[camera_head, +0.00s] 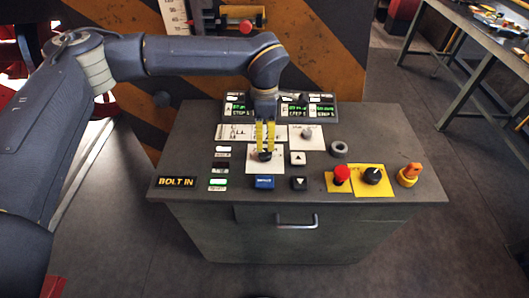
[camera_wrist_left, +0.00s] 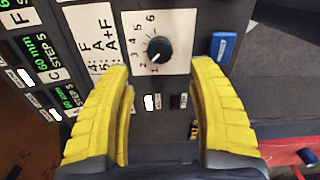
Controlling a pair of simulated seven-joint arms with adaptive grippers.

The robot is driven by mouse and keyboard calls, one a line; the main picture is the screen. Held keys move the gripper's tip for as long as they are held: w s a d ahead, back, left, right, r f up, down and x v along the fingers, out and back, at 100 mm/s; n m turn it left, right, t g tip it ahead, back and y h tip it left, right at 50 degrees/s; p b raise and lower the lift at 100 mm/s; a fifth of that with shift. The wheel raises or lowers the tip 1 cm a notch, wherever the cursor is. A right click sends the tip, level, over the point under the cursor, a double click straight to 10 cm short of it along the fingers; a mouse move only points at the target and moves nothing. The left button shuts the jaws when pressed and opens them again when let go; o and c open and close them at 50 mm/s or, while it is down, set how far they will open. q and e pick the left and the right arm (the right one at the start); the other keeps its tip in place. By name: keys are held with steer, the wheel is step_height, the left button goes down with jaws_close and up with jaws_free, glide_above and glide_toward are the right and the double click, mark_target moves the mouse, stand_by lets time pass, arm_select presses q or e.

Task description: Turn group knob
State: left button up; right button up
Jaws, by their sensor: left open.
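The black group knob (camera_head: 265,155) sits on a white plate on the grey console top, left of centre. In the left wrist view the knob (camera_wrist_left: 158,49) shows whole, with a white pointer line and a dial numbered 1 to 6. My left gripper (camera_head: 265,146) points down over the knob, its two yellow fingers partly covering it in the head view. In the left wrist view my left gripper (camera_wrist_left: 159,82) is open, its fingers wide apart with nothing between them. The knob is beyond the fingertips in this view. My right gripper is not in view.
A blue button (camera_head: 264,182) and an up-arrow button (camera_head: 298,158) are close to the knob. A red button (camera_head: 341,175), another black knob (camera_head: 373,176) and an orange switch (camera_head: 410,173) stand to the right. Step displays (camera_head: 295,107) line the console's back.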

mark_target(264, 152)
arm_select(q)
step_height(264, 152, down, 8)
steer(key=shift+f, duration=0.15)
stand_by(0.3)
steer(key=shift+c, duration=0.2)
jaws_close()
stand_by(0.3)
